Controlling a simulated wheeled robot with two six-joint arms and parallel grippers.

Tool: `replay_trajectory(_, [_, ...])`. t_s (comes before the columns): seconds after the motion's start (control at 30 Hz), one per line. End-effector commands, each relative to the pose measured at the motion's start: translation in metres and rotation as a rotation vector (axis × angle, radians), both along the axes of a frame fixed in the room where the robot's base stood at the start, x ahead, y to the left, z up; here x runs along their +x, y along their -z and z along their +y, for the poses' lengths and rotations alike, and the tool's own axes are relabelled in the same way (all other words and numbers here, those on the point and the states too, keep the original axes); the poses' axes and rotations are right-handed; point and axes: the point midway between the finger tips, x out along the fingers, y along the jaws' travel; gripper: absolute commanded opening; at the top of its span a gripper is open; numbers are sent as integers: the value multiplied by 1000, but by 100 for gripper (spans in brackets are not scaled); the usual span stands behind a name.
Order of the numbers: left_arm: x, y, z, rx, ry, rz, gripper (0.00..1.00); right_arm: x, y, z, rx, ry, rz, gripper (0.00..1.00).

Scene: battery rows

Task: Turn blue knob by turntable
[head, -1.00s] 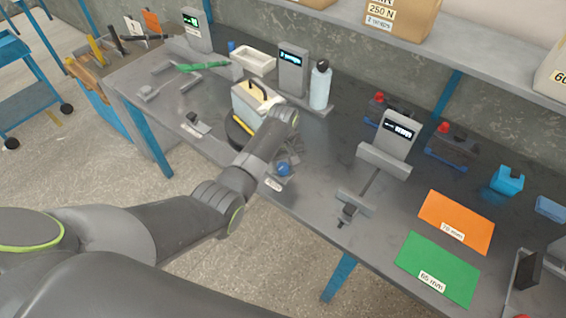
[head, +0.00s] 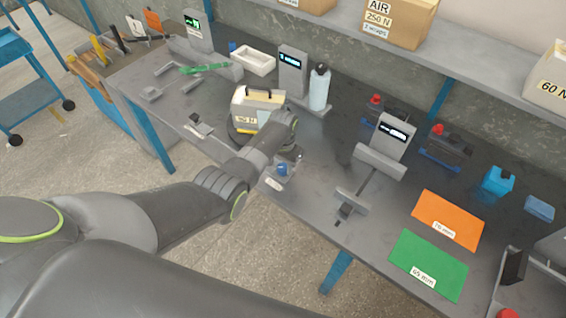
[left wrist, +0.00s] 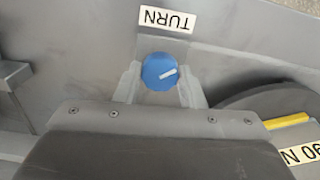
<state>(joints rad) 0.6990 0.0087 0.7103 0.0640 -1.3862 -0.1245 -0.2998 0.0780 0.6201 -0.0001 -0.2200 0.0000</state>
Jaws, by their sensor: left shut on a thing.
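The blue knob (head: 282,169) sits at the front edge of the bench, beside a TURN label (head: 273,184). My left gripper (left wrist: 160,88) is shut on the blue knob (left wrist: 159,72), one finger on each side; the knob's white pointer line shows slanted. The dark round turntable (left wrist: 270,102) lies right of the knob in the left wrist view. In the head view it is mostly hidden by my left arm and by a cream box (head: 247,106) with a 90 N label standing on it. My right gripper is not in view.
Right of the knob stands a grey fixture with a display (head: 393,135), with a rail and clamp in front. Behind the box are another display post (head: 292,70) and a pale bottle (head: 320,88). Orange (head: 448,218) and green (head: 428,265) mats lie at right.

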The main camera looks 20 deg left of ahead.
Motion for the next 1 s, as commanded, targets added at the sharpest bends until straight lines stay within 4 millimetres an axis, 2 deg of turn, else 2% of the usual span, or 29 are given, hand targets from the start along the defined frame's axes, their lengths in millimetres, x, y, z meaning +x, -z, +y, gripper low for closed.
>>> replay_trajectory(0.37, [1, -1, 0, 0, 134, -4, 13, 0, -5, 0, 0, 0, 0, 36])
replay_trajectory(0.87, [1, -1, 0, 0, 148, -4, 13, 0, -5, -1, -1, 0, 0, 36])
replay_trajectory(0.9, [1, -1, 0, 0, 148, -4, 41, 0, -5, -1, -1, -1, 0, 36])
replay_trajectory(1.0, [1, -1, 0, 0, 147, -3, 54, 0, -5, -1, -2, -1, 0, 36])
